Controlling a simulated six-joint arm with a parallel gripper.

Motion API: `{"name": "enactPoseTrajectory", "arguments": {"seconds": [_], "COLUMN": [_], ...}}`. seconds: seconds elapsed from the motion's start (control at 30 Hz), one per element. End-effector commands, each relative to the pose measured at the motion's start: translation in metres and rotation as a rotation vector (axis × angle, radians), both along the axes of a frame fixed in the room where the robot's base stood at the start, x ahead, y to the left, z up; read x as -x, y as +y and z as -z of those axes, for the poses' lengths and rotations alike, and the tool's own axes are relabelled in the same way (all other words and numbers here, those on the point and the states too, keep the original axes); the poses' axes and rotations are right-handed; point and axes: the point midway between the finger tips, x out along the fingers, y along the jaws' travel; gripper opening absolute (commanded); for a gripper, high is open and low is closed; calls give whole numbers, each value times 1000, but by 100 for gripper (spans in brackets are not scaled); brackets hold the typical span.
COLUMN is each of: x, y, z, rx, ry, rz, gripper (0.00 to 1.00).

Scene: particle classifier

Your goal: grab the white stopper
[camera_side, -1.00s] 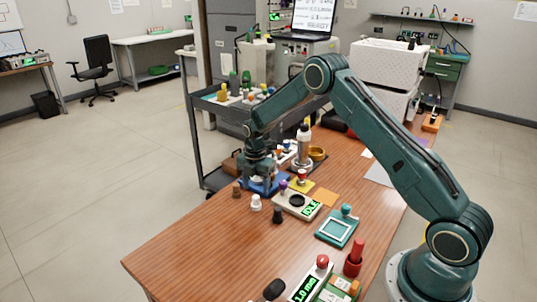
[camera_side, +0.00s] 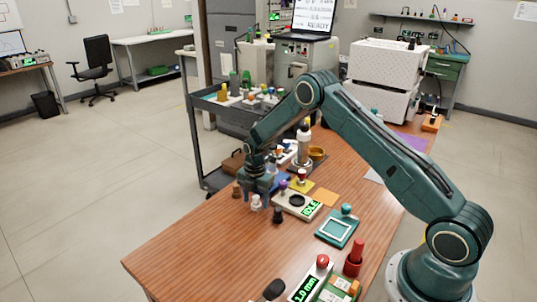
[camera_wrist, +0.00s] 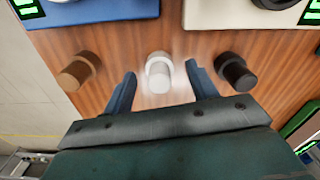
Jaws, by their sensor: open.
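The white stopper (camera_side: 256,202) stands on the wooden table, near its left edge in the side view. In the wrist view the white stopper (camera_wrist: 159,72) sits between the two blue fingertips, with bare table showing on both sides of it. My gripper (camera_side: 258,199) is open and points down, just above or around the stopper; the height cannot be told exactly. In the wrist view my gripper (camera_wrist: 160,80) is empty, with its fingers apart.
A brown stopper (camera_wrist: 77,71) stands left of the white one and a black stopper (camera_wrist: 234,70) stands right, close to the fingers. A blue device (camera_wrist: 95,10) and a white device with a green display (camera_side: 297,205) lie just beyond. The table front (camera_side: 200,255) is clear.

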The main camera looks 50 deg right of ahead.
Motion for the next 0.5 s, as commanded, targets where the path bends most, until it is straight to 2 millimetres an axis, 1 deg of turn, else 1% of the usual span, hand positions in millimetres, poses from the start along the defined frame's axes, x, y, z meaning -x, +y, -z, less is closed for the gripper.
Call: {"name": "enactPoseTrajectory", "arguments": {"seconds": [0.4, 0.43, 0.5], "x": [0, 0, 0], "y": [0, 0, 0], "z": [0, 0, 0], "rx": [0, 0, 0], "ry": [-1, -1, -1], "rz": [0, 0, 0], "gripper": [58, 56, 42]}}
